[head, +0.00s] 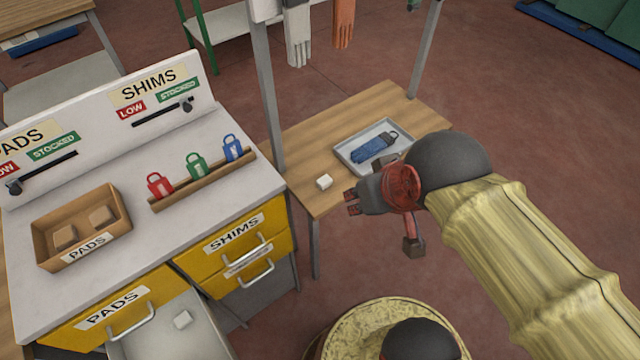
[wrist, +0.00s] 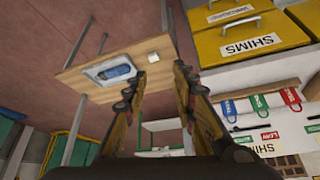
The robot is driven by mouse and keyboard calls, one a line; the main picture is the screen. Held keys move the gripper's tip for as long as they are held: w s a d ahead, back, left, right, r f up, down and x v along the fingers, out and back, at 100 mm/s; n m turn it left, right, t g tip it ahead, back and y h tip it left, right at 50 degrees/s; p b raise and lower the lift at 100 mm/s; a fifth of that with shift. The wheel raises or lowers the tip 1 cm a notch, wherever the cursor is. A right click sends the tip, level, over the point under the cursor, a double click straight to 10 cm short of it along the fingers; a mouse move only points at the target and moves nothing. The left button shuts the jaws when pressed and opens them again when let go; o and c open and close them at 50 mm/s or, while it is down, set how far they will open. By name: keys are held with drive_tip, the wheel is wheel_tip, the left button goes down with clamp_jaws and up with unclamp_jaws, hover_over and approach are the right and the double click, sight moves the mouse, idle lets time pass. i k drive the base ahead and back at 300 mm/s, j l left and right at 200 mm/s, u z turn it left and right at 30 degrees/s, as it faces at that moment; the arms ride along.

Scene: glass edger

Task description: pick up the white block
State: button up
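A small white block (head: 324,182) sits on the near left part of the wooden table (head: 310,140). It also shows in the wrist view (wrist: 153,57), just beyond the gap between the fingertips.
A grey tray (head: 346,150) with a blue object (head: 374,146) lies on the table behind the block. A metal post (head: 268,90) stands at the table's left. The yellow-drawered cabinet (head: 222,205) is left, bearing coloured tags and a box of pads (head: 45,247).

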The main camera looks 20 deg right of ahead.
sight(325, 181)
drive_tip(key=k+l+u, duration=0.1)
drive_tip(key=l+u, duration=0.3)
drive_tip(key=k+l+u, duration=0.15)
drive_tip(key=l+u, duration=0.25)
drive_tip(key=k+l+u, duration=0.2)
drive_tip(key=l+u, duration=0.2)
